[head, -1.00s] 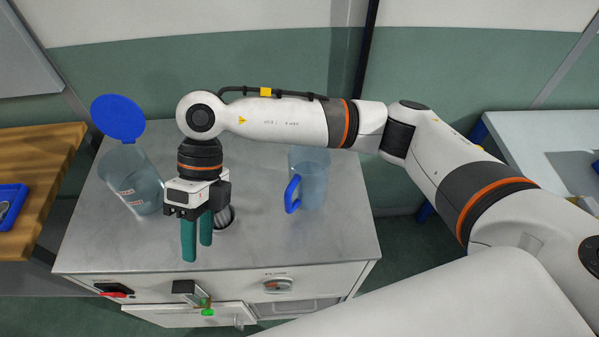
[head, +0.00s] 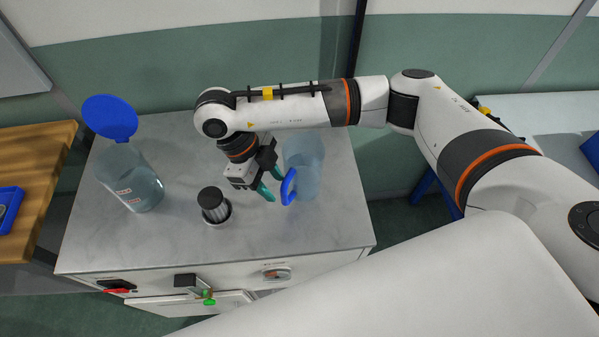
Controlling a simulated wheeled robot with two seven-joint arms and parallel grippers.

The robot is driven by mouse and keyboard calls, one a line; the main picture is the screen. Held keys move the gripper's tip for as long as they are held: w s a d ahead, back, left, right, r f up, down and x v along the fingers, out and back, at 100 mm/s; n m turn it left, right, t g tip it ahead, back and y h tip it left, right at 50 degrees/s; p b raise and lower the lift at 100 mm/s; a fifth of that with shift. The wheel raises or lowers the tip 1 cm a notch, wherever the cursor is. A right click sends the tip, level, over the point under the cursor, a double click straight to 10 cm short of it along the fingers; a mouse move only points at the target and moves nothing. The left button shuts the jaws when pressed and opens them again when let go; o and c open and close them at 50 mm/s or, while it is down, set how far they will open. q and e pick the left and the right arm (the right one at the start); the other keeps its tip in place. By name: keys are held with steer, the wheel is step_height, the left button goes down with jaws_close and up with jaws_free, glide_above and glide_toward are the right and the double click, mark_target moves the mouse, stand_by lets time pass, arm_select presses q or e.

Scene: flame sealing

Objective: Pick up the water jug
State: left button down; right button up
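The water jug (head: 306,172) is a translucent blue pitcher with a bright blue handle (head: 288,187) on its left side. It stands upright on the right part of the grey cabinet top (head: 265,230). My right gripper (head: 273,193) has teal fingers and is tilted toward the jug. Its fingers are apart with nothing seen between them, close to the left of the handle. Contact with the handle cannot be made out. My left gripper is out of view.
A clear bottle (head: 134,182) with an open blue lid (head: 110,118) stands at the left. A small black-topped cylinder (head: 214,204) sits in a round metal holder near the middle. A wooden table (head: 40,170) is at the far left. The front of the cabinet top is clear.

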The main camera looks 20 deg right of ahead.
mark_target(298, 178)
steer(key=x, duration=0.2)
steer(key=p+x, duration=0.1)
steer(key=x, duration=0.1)
steer(key=shift+w+d+f+p, duration=0.1)
steer(key=shift+w+d+p, duration=0.1)
steer(key=shift+d+p, duration=0.1)
jaws_close()
steer(key=shift+w, duration=0.1)
